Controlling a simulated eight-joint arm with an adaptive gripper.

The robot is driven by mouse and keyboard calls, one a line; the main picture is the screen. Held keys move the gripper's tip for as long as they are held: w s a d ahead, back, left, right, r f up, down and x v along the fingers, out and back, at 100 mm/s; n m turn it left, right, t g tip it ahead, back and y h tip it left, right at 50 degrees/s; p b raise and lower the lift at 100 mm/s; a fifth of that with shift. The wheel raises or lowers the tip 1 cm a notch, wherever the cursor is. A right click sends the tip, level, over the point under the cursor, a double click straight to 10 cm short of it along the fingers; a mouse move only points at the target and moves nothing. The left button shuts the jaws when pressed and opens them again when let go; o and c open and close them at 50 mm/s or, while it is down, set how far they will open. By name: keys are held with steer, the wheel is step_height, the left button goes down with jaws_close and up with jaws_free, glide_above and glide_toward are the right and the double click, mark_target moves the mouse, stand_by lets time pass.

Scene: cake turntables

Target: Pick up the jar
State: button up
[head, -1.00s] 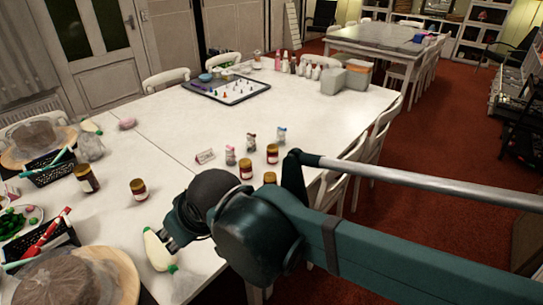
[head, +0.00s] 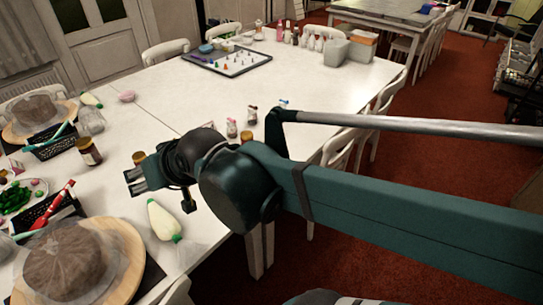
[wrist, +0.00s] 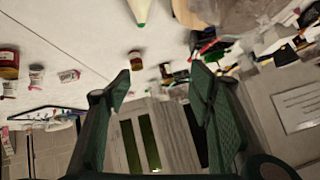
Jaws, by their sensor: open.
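Several jars with dark lids and brown-red contents stand on the white table. One jar (head: 89,152) is upright at the left, beside the black basket. Another jar (head: 139,157) shows just behind my gripper (head: 133,182). My gripper is open and empty above the near part of the table. In the wrist view, a jar (wrist: 136,61) appears beyond the open fingers (wrist: 160,82), nearer the left one and apart from both. A larger jar (wrist: 9,64) is at the left edge there.
A pale bottle with a green cap (head: 163,221) lies near the front edge. Cakes on wooden turntables (head: 128,250) and black baskets (head: 48,142) crowd the left. Small bottles (head: 231,128) stand behind my arm.

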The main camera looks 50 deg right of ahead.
steer(key=w+d+r+m+t+h+p, duration=0.1)
steer(key=w+d+r+m+t, duration=0.1)
steer(key=w+r+m+t, duration=0.45)
steer(key=w+d+r+m+t, duration=0.15)
steer(key=w+r+m, duration=0.25)
steer(key=w+r, duration=0.55)
steer(key=w+d+r+m+h+p, duration=0.1)
steer(key=w+d+m+h, duration=0.2)
steer(key=d+m+h, duration=0.5)
steer(key=w+d+m+h, duration=0.35)
steer(key=d+m, duration=0.55)
steer(key=d, duration=0.3)
steer(key=s+d+f+m+g+h+p, duration=0.1)
steer(key=s+d+f+m+g+h, duration=0.25)
steer(key=d+f+m+g, duration=0.35)
steer(key=s+d+f+m+g+h, duration=0.2)
steer(key=s+d+f+m+g, duration=0.25)
steer(key=d+f+m, duration=0.45)
steer(key=s+f+m+g+y, duration=0.1)
steer(key=s+f+m+g, duration=0.3)
steer(key=f, duration=0.6)
steer(key=s+f+m+g+y+p, duration=0.1)
steer(key=s+f+m+g+y, duration=0.1)
steer(key=s+f+m+g, duration=0.3)
steer(key=s+f+m, duration=0.1)
steer(key=s+f, duration=0.2)
steer(key=f, duration=0.2)
steer(key=shift+s+f+y, duration=0.25)
steer(key=shift+y, duration=0.05)
